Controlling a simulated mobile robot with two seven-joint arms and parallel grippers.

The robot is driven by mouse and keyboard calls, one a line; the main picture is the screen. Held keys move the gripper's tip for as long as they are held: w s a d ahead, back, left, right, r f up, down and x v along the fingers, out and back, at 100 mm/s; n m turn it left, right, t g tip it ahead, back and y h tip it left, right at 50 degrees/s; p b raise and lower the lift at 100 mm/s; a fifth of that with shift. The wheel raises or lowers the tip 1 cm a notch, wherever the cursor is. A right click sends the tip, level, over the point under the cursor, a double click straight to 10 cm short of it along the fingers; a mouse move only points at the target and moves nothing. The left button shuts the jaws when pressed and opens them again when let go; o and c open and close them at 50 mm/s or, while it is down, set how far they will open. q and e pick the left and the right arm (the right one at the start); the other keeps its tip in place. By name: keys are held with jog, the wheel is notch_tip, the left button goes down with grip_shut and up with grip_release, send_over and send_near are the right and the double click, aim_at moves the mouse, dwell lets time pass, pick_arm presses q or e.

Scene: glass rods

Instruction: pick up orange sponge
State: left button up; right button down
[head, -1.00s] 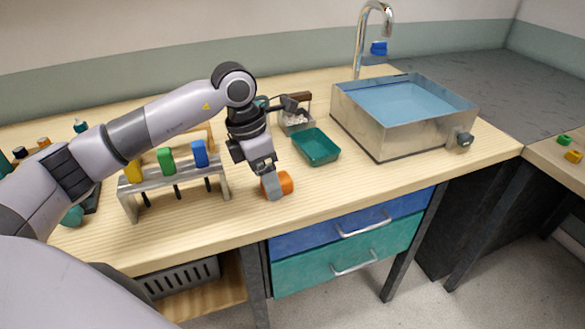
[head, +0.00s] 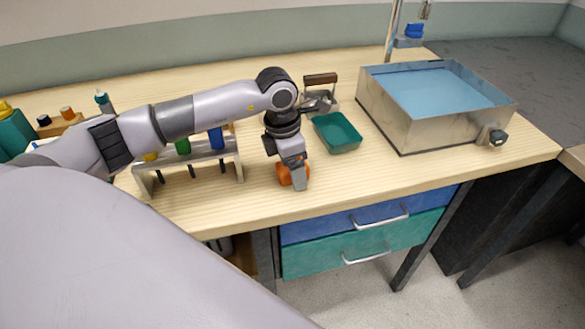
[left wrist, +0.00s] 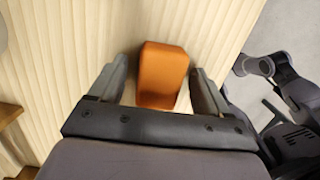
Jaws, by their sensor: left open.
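The orange sponge (head: 284,174) lies on the wooden counter near its front edge, partly hidden behind my left gripper (head: 297,184) in the head view. In the left wrist view the sponge (left wrist: 162,75) is a rounded orange block. It sits between the two open fingers of my left gripper (left wrist: 157,92), with a gap on each side. The gripper points down at the counter and is not closed on the sponge.
A metal rack (head: 190,163) with colored-handled tools stands left of the gripper. A green tray (head: 337,133) lies behind and to the right. A metal sink basin (head: 400,130) stands further right. Drawers (head: 365,235) are below the counter's front edge.

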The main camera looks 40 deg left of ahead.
pick_arm(q)
jog(key=c, duration=1)
jog(key=shift+r, duration=0.1)
notch_tip(320, 180, up, 20)
jog(key=shift+f+b, duration=0.1)
jog(key=shift+b, duration=0.25)
